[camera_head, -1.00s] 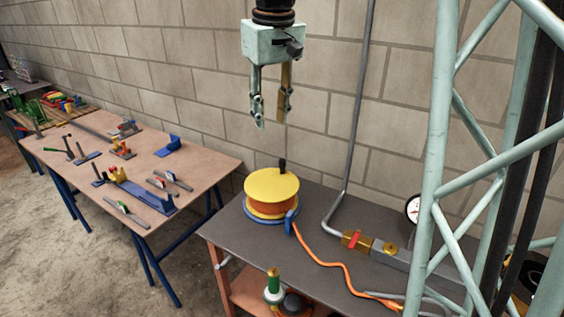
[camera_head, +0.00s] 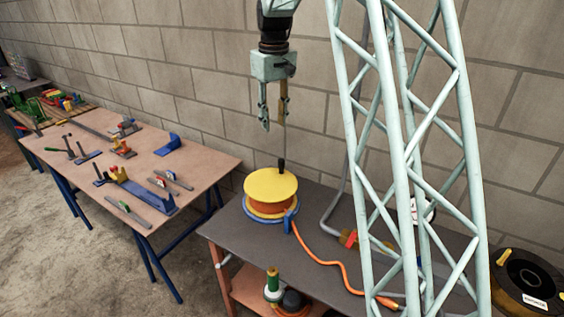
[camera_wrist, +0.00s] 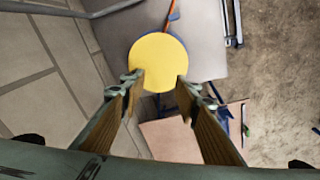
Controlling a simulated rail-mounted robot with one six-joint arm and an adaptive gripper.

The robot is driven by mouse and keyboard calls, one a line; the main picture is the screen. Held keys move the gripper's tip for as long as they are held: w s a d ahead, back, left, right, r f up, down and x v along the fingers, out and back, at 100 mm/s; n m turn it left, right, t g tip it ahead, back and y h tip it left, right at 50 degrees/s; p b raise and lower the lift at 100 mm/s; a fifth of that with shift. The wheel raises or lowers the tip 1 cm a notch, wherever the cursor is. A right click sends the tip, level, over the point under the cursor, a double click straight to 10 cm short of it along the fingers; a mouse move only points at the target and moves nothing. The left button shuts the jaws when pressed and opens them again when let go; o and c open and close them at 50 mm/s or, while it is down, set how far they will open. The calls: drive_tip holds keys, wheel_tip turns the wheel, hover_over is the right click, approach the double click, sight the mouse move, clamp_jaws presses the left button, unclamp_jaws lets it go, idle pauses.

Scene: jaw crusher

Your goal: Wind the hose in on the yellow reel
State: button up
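The yellow reel (camera_head: 271,187) sits on the dark bench top on a blue base, with orange hose wound between its flanges. A thin upright crank with a black handle (camera_head: 282,165) stands on its top. The orange hose (camera_head: 322,262) runs from the reel across the bench to the right. My gripper (camera_head: 273,119) hangs above the reel, open and empty, its fingers pointing down and apart from the handle. In the wrist view the yellow reel top (camera_wrist: 158,62) shows between and beyond the open fingers; the handle cannot be made out there.
The dark bench (camera_head: 232,229) carries the reel, with a pipe and a red-handled valve (camera_head: 348,238) at the right, partly behind my arm's lattice. A tool table (camera_head: 85,175) with several tools stands to the left. A block wall is close behind.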

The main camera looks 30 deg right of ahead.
drive_tip(key=p, duration=0.3)
hover_over(282, 160)
wheel_tip(282, 160, down, 12)
drive_tip(key=shift+s+g, duration=0.1)
drive_tip(key=shift+g, duration=0.3)
drive_tip(key=shift+f, duration=0.15)
drive_tip(key=shift+f+b, duration=0.4)
drive_tip(key=shift+f, duration=6.4)
clamp_jaws()
